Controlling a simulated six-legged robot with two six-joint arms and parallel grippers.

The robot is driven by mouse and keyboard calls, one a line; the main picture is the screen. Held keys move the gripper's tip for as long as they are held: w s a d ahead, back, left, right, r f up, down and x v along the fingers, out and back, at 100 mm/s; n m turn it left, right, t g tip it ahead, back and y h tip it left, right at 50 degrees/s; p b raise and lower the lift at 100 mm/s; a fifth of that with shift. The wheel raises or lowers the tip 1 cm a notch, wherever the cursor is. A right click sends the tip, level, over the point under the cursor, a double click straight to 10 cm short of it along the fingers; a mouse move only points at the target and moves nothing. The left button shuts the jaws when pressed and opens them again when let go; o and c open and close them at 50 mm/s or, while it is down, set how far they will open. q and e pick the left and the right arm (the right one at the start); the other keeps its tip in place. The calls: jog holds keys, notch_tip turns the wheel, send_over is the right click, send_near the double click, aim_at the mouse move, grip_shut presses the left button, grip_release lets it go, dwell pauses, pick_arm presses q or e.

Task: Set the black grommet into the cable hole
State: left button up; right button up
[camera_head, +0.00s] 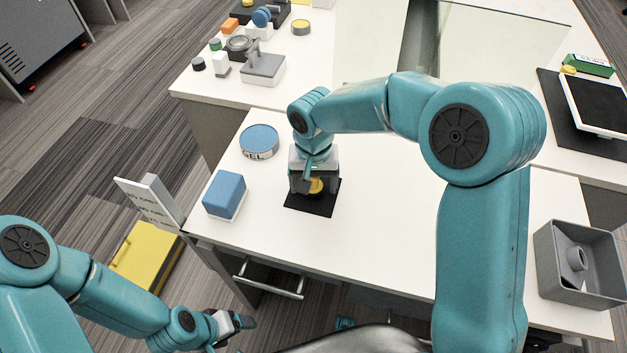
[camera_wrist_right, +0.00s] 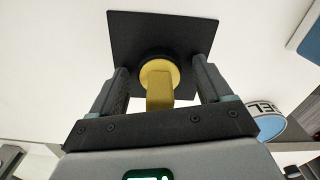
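A round black piece, seemingly the black grommet (camera_wrist_right: 157,56), sits on a square black mat (camera_head: 304,207) on the white desk. A yellow disc with an upright yellow tab (camera_wrist_right: 160,88) is on top of it; in the head view only a little yellow (camera_head: 317,186) shows. My right gripper (camera_head: 314,188) points down over the mat. In the right wrist view its fingers (camera_wrist_right: 163,85) are open on either side of the yellow tab, with gaps on both sides. My left gripper (camera_head: 245,321) is low, off the desk's front edge; its opening is unclear. I cannot make out the cable hole.
A blue box (camera_head: 225,192) and a round blue-topped tin (camera_head: 259,140) stand left of the mat. A grey bin (camera_head: 572,290) with a round grey part is at the right. A sign (camera_head: 150,203) stands at the left edge. Bare desk lies right of the mat.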

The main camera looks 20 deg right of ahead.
jog(key=shift+r, duration=0.1)
notch_tip(320, 180, up, 16)
jog(key=p, duration=0.2)
jog(key=shift+r, duration=0.1)
dwell(0.6)
